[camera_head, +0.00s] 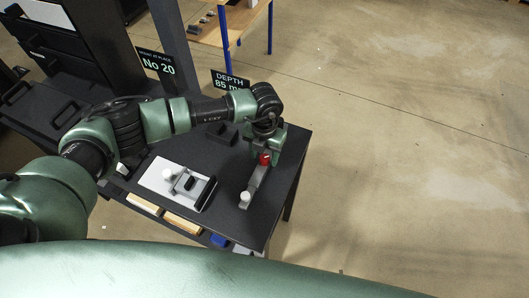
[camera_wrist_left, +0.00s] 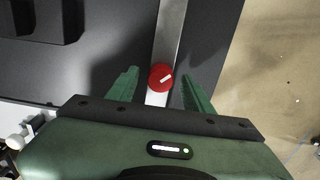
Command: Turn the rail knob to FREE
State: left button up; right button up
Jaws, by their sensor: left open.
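The red rail knob (camera_head: 264,158) sits on a grey metal rail (camera_head: 254,184) on the dark table top. In the left wrist view the knob (camera_wrist_left: 161,78) is round and red with a white pointer mark slanting to the upper right. No FREE lettering is readable. My left gripper (camera_wrist_left: 160,88) is open, with one green finger on each side of the knob and a gap at both sides. In the head view my left gripper (camera_head: 268,138) is over the rail's far part. My right gripper does not show.
A white plate (camera_head: 152,180) with a grey bracket and black handle lies left of the rail. A white knob (camera_head: 245,197) stands at the rail's near end. A black block (camera_head: 221,133) sits behind. Signs reading "No 20" (camera_head: 157,66) and "DEPTH 85" (camera_head: 229,81) stand farther back.

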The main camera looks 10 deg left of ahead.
pick_arm(q)
grip_shut()
jog(key=shift+f+m+b, duration=0.15)
jog(key=shift+m+b, duration=0.45)
jog(key=shift+b, duration=0.3)
jog(key=m+b, duration=1.4)
jog(key=b, duration=0.6)
jog(key=shift+m+b, duration=1.1)
jog(key=shift+m, duration=0.1)
jog(key=shift+r, duration=0.2)
jog(key=shift+m, duration=0.3)
grip_release()
